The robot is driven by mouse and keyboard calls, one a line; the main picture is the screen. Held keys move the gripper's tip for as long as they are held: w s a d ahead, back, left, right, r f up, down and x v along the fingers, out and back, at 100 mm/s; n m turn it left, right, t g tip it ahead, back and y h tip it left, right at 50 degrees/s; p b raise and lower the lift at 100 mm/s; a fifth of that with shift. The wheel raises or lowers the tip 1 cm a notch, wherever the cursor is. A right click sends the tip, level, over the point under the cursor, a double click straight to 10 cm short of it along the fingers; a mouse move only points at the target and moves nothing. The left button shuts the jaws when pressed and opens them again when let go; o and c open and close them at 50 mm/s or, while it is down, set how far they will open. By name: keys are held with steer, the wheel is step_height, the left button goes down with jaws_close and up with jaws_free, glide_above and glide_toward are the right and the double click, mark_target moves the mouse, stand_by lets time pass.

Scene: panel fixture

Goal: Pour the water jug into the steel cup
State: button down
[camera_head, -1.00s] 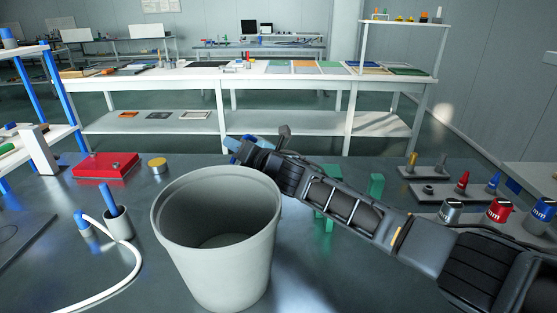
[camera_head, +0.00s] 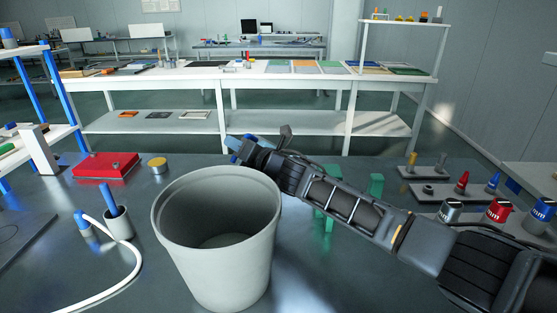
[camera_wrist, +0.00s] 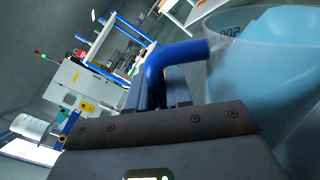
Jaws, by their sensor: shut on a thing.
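The water jug (camera_wrist: 262,85) fills the right of the wrist view. It is translucent, with markings near its rim, pale blue contents and a blue handle (camera_wrist: 165,65). My gripper (camera_wrist: 155,95) is shut on the jug's handle. In the head view my gripper (camera_head: 250,150) is behind the rim of a large grey bucket, and only a bit of blue (camera_head: 235,143) shows beside it; most of the jug is hidden there. The jug looks tilted in the wrist view, but the camera is tilted too, so I cannot tell its true lean. I cannot make out the steel cup in either view.
The large grey bucket (camera_head: 220,235) stands open and empty in front of my arm. A red box (camera_head: 105,165), a yellow-topped tin (camera_head: 157,165) and a holder with a blue stick (camera_head: 117,220) stand left. Green posts (camera_head: 376,187) and knobbed panels (camera_head: 497,212) are right.

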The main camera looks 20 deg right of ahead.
steer(key=shift+d+r, duration=0.1)
steer(key=shift+r, duration=0.05)
stand_by(0.4)
steer(key=shift+f, duration=0.2)
steer(key=a+n, duration=0.1)
steer(key=s+a+r+n+p, duration=0.1)
steer(key=a+n, duration=0.1)
steer(key=shift+s+r, duration=0.3)
steer(key=shift+r, duration=0.1)
